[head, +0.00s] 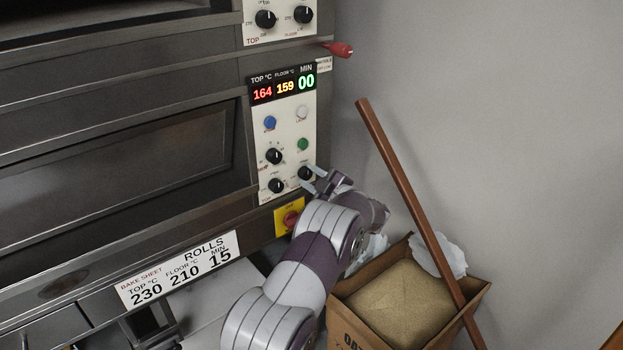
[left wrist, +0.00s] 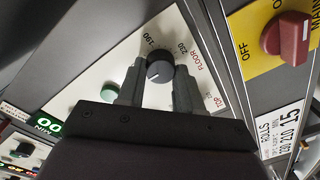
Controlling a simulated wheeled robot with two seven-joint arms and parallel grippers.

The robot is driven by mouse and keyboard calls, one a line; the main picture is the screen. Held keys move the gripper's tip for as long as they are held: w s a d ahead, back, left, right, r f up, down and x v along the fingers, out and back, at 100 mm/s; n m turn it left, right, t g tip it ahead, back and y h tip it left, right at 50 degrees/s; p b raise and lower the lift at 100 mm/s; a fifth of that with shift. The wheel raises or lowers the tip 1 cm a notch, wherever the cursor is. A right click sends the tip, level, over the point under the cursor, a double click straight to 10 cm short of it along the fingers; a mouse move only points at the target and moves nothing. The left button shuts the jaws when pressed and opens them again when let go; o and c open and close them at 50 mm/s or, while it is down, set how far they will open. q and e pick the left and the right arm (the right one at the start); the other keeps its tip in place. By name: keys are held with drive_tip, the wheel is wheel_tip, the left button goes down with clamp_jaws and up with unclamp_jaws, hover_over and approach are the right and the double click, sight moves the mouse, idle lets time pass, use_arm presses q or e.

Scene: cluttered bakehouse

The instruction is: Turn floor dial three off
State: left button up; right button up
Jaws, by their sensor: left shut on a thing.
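The floor dial (left wrist: 160,71) is a dark round knob on the oven's pale control panel, with FLOOR, 190 and 230 printed by it in the left wrist view. It also shows at the panel's lower right in the head view (head: 305,173). My left gripper (left wrist: 160,84) is shut on this dial, one finger on each side of it. In the head view my left gripper (head: 312,180) reaches the panel from below right. The dial's white pointer line is small, and I cannot tell which mark it meets. My right gripper is not in view.
The panel display (head: 284,87) reads 164, 159 and 00. A red main switch on a yellow plate (head: 282,229) sits just below the panel. A box of grain (head: 400,300) and a leaning wooden pole (head: 405,185) stand at the right. A red handle (head: 341,50) juts out above.

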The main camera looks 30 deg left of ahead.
use_arm(q)
drive_tip(key=o, duration=1)
drive_tip(key=shift+o, duration=0.2)
drive_tip(key=shift+d, duration=0.15)
drive_tip(key=v, duration=1.2)
drive_tip(key=shift+d, duration=0.2)
drive_tip(key=shift+s, duration=0.1)
